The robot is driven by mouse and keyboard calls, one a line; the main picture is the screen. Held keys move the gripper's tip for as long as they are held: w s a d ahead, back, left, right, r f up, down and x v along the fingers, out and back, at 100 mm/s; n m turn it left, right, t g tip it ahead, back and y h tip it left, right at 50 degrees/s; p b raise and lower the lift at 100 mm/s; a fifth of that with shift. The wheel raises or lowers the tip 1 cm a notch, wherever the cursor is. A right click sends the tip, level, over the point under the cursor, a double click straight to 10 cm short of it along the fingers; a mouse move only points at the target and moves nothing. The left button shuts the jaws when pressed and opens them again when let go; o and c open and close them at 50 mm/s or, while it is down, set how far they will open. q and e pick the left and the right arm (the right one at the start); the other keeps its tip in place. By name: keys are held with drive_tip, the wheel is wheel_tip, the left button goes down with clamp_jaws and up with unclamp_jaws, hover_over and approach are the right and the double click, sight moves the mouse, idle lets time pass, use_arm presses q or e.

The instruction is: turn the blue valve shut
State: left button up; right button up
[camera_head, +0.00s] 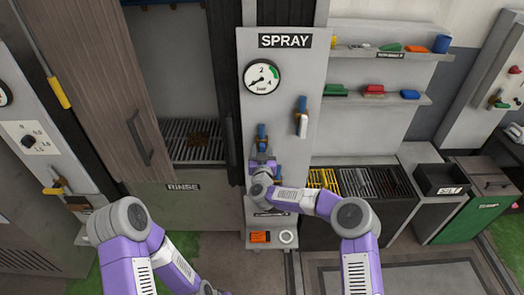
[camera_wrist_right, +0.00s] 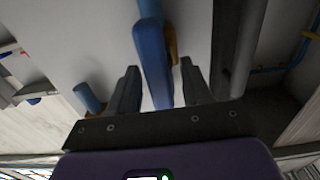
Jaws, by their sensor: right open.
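The blue valve (camera_head: 262,142) is on the grey SPRAY panel, below the gauge, and is partly hidden by my right gripper (camera_head: 262,160). In the right wrist view the valve's blue handle (camera_wrist_right: 153,62) stands between the two fingers of my right gripper (camera_wrist_right: 160,88), with brass behind it. The fingers are open, one on each side of the handle, with a visible gap on both sides. The handle looks roughly in line with its blue pipe. My left arm shows at the lower left of the head view, but its gripper is out of the picture.
A white-handled valve (camera_head: 302,124) sits just right of the blue one. The pressure gauge (camera_head: 262,77) is above both. A small ledge (camera_head: 254,224) with an orange item is below.

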drive_tip(key=c, duration=0.9)
drive_tip(key=shift+o, duration=0.2)
drive_tip(key=shift+f+m+b, duration=0.15)
drive_tip(key=shift+m+b, duration=0.35)
drive_tip(key=shift+b, duration=0.35)
drive_tip(key=shift+d+f+m+b, duration=0.2)
drive_tip(key=shift+m+b, duration=2.65)
drive_tip(key=shift+b, duration=0.35)
drive_tip(key=shift+d+f+m+b, duration=0.2)
drive_tip(key=shift+d+m+b, duration=0.05)
drive_tip(key=shift+m+b, duration=2.75)
drive_tip(key=shift+d+f+m+b, duration=0.2)
drive_tip(key=shift+m+b, duration=2.45)
drive_tip(key=shift+b, duration=0.75)
drive_tip(key=o, duration=0.9)
drive_tip(key=shift+c, duration=0.2)
